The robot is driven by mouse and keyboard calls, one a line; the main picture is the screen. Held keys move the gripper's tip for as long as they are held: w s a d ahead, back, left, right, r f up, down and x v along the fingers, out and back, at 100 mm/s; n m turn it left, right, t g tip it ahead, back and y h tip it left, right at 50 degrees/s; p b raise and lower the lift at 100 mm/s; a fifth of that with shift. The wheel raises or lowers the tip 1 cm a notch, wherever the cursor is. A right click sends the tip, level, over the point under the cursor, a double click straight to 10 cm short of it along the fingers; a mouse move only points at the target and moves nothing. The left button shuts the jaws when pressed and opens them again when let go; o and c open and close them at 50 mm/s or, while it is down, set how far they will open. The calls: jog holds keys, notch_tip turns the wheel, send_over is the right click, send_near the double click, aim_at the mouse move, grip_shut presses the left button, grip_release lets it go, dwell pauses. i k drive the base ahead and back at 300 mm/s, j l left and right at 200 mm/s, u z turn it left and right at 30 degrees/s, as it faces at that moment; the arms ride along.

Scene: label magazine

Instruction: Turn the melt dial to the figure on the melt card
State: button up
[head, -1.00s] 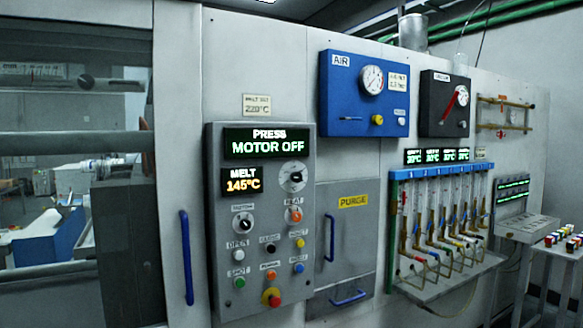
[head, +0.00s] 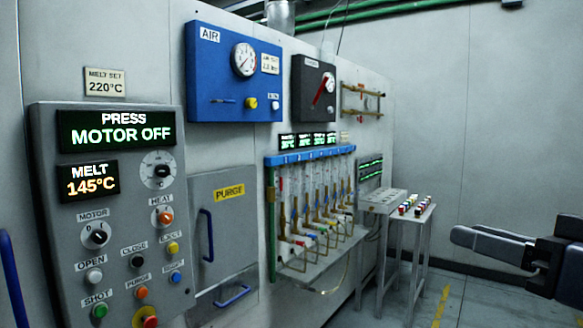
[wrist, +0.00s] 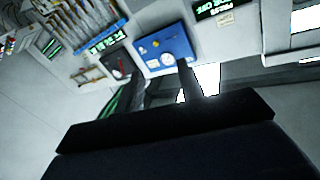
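The melt card (head: 105,82) reads "MELT SET 220°C" and is fixed to the wall above the grey press panel (head: 190,315). The melt dial (head: 158,170) is a round, pale-scaled dial with a dark knob, right of the melt display (head: 90,180), which reads 145°C. Its exact pointer setting is too small to read. My gripper (head: 466,236) is at the right edge of the head view, far from the dial. In the wrist view my gripper (wrist: 163,66) has its two fingers apart with nothing between them.
The panel also holds the motor knob (head: 95,235), heat knob (head: 162,216) and several coloured buttons. The blue air box (head: 205,105), purge door (head: 228,245) and tube rack (head: 310,158) stand to the right. A small table (head: 425,214) stands farther off. Floor before it is clear.

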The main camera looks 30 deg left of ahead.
aim_at(163, 170)
jog(key=i+j+u, duration=0.1)
jog(key=j, duration=0.3)
jog(key=i+j+u, duration=0.1)
jog(key=j, duration=0.3)
jog(key=i+j+u, duration=0.1)
jog(key=j, duration=0.3)
jog(key=i+j+u, duration=0.1)
jog(key=j, duration=0.3)
jog(key=i+j+u, duration=0.1)
jog(key=i+j, duration=0.15)
jog(key=i+j+u, duration=0.1)
jog(key=j, duration=0.35)
jog(key=i, duration=0.1)
